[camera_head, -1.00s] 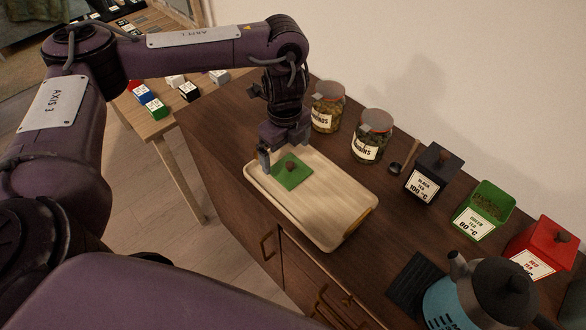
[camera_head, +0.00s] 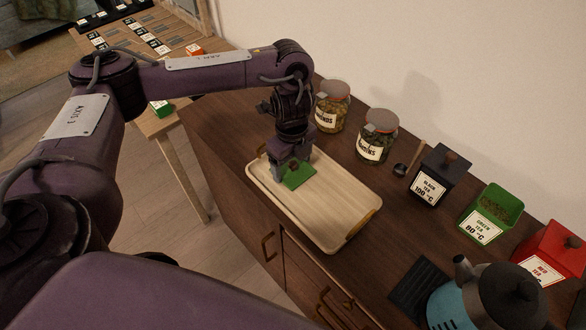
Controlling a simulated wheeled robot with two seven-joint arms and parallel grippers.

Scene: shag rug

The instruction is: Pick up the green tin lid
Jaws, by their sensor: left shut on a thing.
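The green tin lid (camera_head: 299,181) is a flat green square with a round brown knob. It lies on or just over the left part of the wooden board (camera_head: 335,212); I cannot tell if it touches the board. My left gripper (camera_head: 291,169) points down at the lid and is shut on its knob, with the fingers partly covering the knob. The open green tea tin (camera_head: 482,227) stands lidless on the right of the cabinet top, with dark leaves inside. My right gripper is not in view.
A black tea tin (camera_head: 432,188), a red tea tin (camera_head: 540,265) and a blue kettle (camera_head: 455,303) stand on the cabinet. Two glass jars (camera_head: 376,136) and a wooden scoop (camera_head: 401,169) are by the wall. The board's right part is bare.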

